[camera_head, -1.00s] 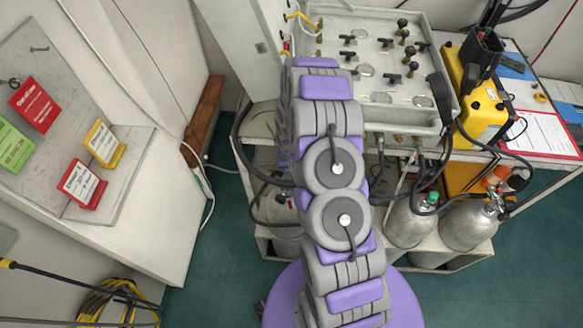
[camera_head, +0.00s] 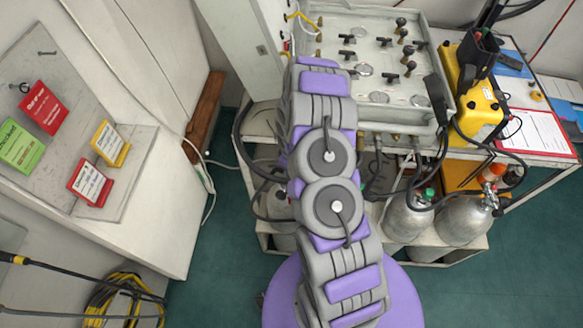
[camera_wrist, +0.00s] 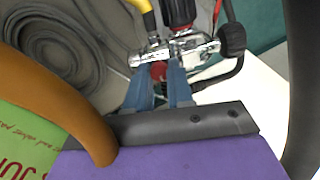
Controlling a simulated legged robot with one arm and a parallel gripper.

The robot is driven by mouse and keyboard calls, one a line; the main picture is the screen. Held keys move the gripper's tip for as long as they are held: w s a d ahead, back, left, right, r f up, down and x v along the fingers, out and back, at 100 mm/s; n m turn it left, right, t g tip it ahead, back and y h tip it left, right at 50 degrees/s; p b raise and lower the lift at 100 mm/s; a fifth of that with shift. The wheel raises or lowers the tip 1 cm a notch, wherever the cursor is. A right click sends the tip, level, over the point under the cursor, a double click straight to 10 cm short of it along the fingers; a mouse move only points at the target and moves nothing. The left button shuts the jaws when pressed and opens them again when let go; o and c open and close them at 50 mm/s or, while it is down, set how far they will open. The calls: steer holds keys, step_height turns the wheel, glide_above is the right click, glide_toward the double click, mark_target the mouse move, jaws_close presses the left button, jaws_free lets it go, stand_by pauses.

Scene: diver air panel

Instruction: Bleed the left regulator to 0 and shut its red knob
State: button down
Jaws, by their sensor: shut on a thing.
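In the wrist view, my gripper (camera_wrist: 160,92) has two blue fingers closed on a small red knob (camera_wrist: 158,71). The knob sits just below a chrome regulator body (camera_wrist: 180,48). A yellow hose (camera_wrist: 149,18) and a red-and-black fitting (camera_wrist: 181,14) rise from the body. A black round knob (camera_wrist: 231,39) is at its right end. No gauge reading can be made out. In the head view my arm covers my gripper and this regulator.
The air panel (camera_head: 372,60) with black valve handles stands at the back. Silver cylinders (camera_head: 466,222) stand below it at right. A yellow case (camera_head: 481,104) is beside the panel. Grey coiled hose (camera_wrist: 55,48) lies left in the wrist view. Tags hang on the left board (camera_head: 62,70).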

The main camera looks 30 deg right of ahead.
steer(key=shift+n, duration=1.3)
steer(key=shift+w, duration=0.1)
steer(key=c, duration=1)
jaws_free()
steer(key=shift+r, duration=0.1)
step_height(320, 180, up, 17)
steer(key=shift+r+p, duration=0.1)
steer(key=shift+p, duration=0.85)
